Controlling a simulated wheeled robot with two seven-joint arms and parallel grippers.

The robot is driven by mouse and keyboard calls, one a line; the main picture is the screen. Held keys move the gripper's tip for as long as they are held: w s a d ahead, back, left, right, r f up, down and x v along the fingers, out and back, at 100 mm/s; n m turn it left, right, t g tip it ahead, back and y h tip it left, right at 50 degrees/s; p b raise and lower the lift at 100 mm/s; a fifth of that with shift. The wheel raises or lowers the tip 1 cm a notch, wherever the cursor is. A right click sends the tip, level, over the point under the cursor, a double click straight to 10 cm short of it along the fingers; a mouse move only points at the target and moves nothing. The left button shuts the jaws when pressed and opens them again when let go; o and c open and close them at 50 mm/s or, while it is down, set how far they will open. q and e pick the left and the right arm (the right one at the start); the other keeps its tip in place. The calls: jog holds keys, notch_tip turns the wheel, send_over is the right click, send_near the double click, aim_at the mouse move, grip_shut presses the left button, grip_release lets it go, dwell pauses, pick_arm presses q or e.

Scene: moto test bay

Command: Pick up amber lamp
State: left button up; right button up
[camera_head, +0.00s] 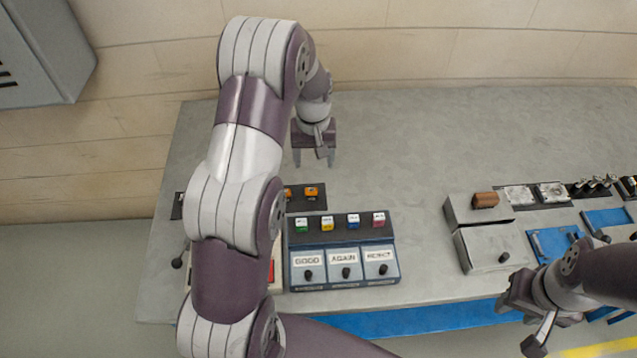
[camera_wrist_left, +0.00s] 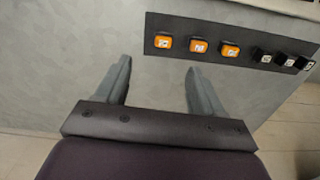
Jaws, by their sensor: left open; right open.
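Amber lamps sit in a row on a dark strip on the bench. In the head view two of them show, the right one (camera_head: 311,191) and one partly hidden by my left arm (camera_head: 288,193). In the left wrist view three amber lamps show: left (camera_wrist_left: 163,42), middle (camera_wrist_left: 198,46) and right (camera_wrist_left: 230,50). My left gripper (camera_head: 314,163) is open and empty above the bench, behind the strip; in the wrist view its fingers (camera_wrist_left: 158,75) point toward the lamps, apart from them. My right gripper (camera_head: 522,318) is open at the bench's front right, away from the lamps.
The dark strip (camera_wrist_left: 180,53) also holds several black-based pieces (camera_wrist_left: 288,59). A box marked GOOD, AGAIN, REJECT (camera_head: 345,284) with coloured lamps stands in front of the strip. Grey boxes and a brown block (camera_head: 485,200) stand at right. The bench's back middle (camera_head: 400,140) is clear.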

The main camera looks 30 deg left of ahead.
pick_arm(q)
jog(key=shift+n, duration=0.4)
jog(key=f, duration=0.1)
jog(key=a+f+p, duration=0.1)
jog(key=f, duration=0.2)
jog(key=shift+s+a, duration=0.2)
jog(key=shift+s, duration=0.15)
jog(key=p, duration=0.1)
send_over(312, 190)
jog(key=f, duration=0.4)
jog(key=shift+a+f, duration=0.1)
jog(key=shift+a, duration=0.1)
notch_tip(312, 190, down, 4)
jog(key=shift+s+d+p, duration=0.1)
jog(key=shift+p, duration=0.95)
jog(key=shift+f, duration=0.3)
pick_arm(e)
jog(key=r, duration=0.1)
jog(key=s+r, duration=0.1)
jog(key=r, duration=0.3)
jog(key=shift+s+d, duration=0.25)
jog(key=shift+s, duration=0.1)
pick_arm(q)
jog(key=c, duration=1)
jog(key=shift+c, duration=0.6)
